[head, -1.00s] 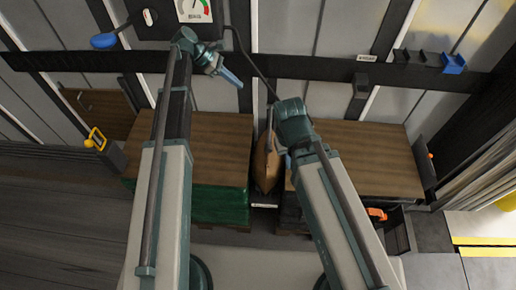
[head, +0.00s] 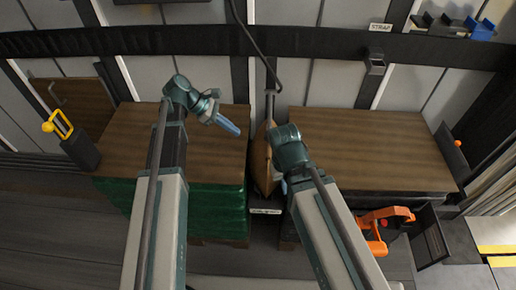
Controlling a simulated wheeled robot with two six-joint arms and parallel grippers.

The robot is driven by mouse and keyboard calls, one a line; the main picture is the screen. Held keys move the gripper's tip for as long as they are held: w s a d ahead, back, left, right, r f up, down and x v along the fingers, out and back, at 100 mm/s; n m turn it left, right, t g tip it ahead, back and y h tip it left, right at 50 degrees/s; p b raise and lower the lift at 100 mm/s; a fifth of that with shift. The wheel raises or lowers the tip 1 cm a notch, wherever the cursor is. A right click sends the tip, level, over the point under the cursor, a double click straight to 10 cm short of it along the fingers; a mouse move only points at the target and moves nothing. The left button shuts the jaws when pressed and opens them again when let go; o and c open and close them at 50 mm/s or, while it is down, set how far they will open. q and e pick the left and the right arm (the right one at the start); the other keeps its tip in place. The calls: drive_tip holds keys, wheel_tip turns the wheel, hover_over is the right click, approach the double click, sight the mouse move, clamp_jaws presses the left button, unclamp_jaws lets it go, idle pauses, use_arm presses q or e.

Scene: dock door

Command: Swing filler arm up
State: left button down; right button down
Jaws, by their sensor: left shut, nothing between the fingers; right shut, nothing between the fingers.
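A thin grey upright rod (head: 270,95), which may be the filler arm, stands above a brown bag (head: 262,160) in the gap between two wood-topped loads. A black hose (head: 249,38) comes down to it from the top edge. My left gripper (head: 229,125), with blue fingers, is shut and empty above the left load, left of the rod. My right gripper (head: 284,187) is shut beside the bag. Only a small blue bit of it shows, and my own wrist hides the rest and part of the bag.
The left load (head: 190,140) has green wrapped sides; the right load (head: 380,150) is dark below. A yellow-handled tool (head: 60,125) stands at the left, and an orange tool (head: 385,225) at the lower right. A dark rail (head: 180,41) crosses the back wall.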

use_arm(q)
drive_tip(key=shift+f, duration=0.15)
drive_tip(key=b+x, duration=0.7)
drive_tip(key=x, duration=0.3)
drive_tip(key=shift+d+r+p, duration=0.3)
drive_tip(key=shift+r+p, duration=0.3)
drive_tip(key=shift+d+r+p, duration=0.3)
drive_tip(key=shift+r+p, duration=0.25)
drive_tip(key=shift+r, duration=0.05)
drive_tip(key=shift+d+r+p, duration=0.35)
drive_tip(key=shift+r+p, duration=0.25)
drive_tip(key=shift+r, duration=0.1)
drive_tip(key=shift+r+p, duration=0.55)
drive_tip(key=shift+p, duration=0.1)
